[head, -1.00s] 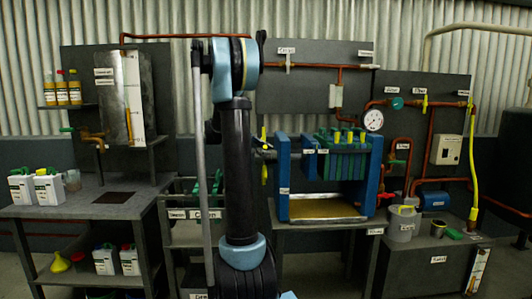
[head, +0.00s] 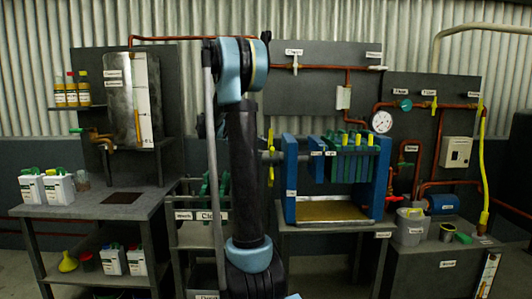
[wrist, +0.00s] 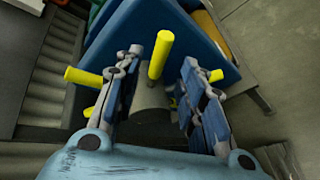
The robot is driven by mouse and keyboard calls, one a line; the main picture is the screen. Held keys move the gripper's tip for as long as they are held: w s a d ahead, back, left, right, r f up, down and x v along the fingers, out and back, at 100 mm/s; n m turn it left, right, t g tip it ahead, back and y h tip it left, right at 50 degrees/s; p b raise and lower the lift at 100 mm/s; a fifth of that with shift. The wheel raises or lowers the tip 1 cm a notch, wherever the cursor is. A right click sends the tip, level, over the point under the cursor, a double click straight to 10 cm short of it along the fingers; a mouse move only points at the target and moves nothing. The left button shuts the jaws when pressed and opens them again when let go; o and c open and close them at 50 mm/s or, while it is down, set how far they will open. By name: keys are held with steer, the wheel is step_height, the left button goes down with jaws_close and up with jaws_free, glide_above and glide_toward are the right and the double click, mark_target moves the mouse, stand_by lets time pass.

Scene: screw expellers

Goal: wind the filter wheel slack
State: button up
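The filter wheel is a grey hub (wrist: 150,98) with yellow spokes, at the left end of the blue filter press (head: 291,180). In the wrist view one spoke (wrist: 160,56) stands up between the fingers of my gripper (wrist: 163,62). Other spokes stick out to the left (wrist: 83,76) and right, partly behind the fingers. My gripper is open, its fingers apart on either side of the hub; I see no clear grip on a spoke. In the head view the wheel shows as yellow spokes (head: 270,176) just right of my arm, which hides my gripper.
Green and blue plates (head: 350,160) hang in the press above a shallow tray (head: 328,211). A gauge (head: 381,122) and copper pipes stand to the right. A bench (head: 100,207) with white jugs (head: 58,187) is at the left.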

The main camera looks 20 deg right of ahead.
steer(key=v, duration=0.4)
steer(key=shift+a+r, duration=0.1)
steer(key=shift+a, duration=0.2)
steer(key=shift+s, duration=0.1)
